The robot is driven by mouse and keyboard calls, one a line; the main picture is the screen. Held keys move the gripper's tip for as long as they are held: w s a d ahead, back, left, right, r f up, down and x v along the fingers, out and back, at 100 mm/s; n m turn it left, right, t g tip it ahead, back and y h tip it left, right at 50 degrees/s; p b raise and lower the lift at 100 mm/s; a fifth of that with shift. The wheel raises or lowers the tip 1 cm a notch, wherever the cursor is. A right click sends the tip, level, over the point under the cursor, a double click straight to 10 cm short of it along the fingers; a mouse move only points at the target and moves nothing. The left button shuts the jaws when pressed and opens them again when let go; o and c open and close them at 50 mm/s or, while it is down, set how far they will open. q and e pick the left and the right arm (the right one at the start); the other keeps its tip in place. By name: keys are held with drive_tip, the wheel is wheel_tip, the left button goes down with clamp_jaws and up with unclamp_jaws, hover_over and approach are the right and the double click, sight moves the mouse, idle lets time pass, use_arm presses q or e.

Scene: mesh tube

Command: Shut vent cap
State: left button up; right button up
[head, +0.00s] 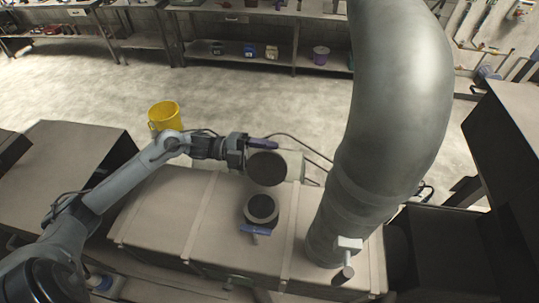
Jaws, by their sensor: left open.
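The vent cap (266,169) shows as a dark round disc raised behind the vent opening. The short round vent (261,208) stands on the beige tank top and its dark mouth is uncovered. A blue handle (255,230) sits at the front of the vent. My left gripper (256,147) is open at the upper left edge of the cap, with a purple-dark finger along the cap's top. I cannot tell whether it touches the cap. My right gripper is not seen.
A thick grey pipe (395,100) rises from the tank (160,220) right of the vent, with a small valve (347,250) at its base. A yellow bucket (165,116) stands on the floor behind. Dark boxes flank the tank. The tank top left of the vent is clear.

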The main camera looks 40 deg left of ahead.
use_arm(q)
drive_tip(key=shift+w+d, duration=0.25)
drive_tip(key=shift+d, duration=0.15)
clamp_jaws()
